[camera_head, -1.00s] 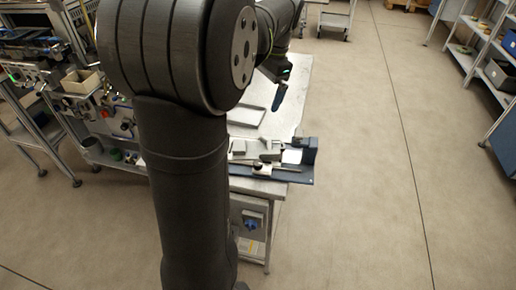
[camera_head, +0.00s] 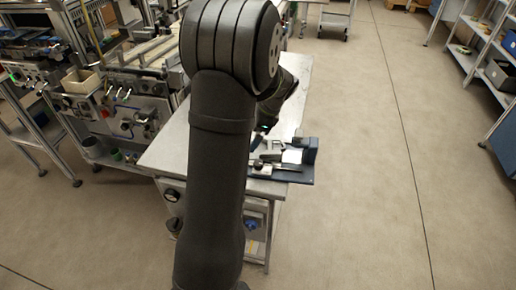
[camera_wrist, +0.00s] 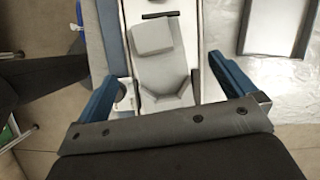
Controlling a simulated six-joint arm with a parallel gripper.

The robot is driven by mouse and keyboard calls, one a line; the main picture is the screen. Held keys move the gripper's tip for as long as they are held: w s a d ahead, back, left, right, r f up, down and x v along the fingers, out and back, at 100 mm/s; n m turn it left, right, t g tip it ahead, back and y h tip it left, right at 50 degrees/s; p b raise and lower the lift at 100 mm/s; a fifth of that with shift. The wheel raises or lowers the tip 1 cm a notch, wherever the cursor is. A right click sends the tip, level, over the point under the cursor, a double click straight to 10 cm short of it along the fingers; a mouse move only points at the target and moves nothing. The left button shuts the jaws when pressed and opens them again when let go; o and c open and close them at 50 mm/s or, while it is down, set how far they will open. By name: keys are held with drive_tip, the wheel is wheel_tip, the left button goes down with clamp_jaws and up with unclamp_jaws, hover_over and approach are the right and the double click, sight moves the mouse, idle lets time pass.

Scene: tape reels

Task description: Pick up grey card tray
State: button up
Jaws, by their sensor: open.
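A shallow grey tray (camera_wrist: 274,27) with a raised rim lies on the metal table at the upper right of the wrist view, cut off by the top edge; I take it for the grey card tray. In the head view my arm hides it. My gripper (camera_wrist: 160,72) is open, its two blue fingers apart and empty. It hangs above a light grey angular fixture (camera_wrist: 160,72), left of the tray and not around it. In the head view the gripper (camera_head: 258,138) is small and partly hidden by my arm, near the fixture's blue base.
The fixture sits on a dark blue base plate (camera_head: 300,177) at the table's right front corner. The metal table (camera_head: 296,88) has bare room at the back. A workbench with equipment (camera_head: 125,95) stands left. Shelves (camera_head: 490,60) stand far right, with open floor between.

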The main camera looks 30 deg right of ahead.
drive_tip(key=x, duration=0.3)
drive_tip(key=a+x, duration=0.1)
drive_tip(key=x, duration=0.2)
drive_tip(key=shift+f, duration=0.15)
drive_tip(key=c, duration=1.1)
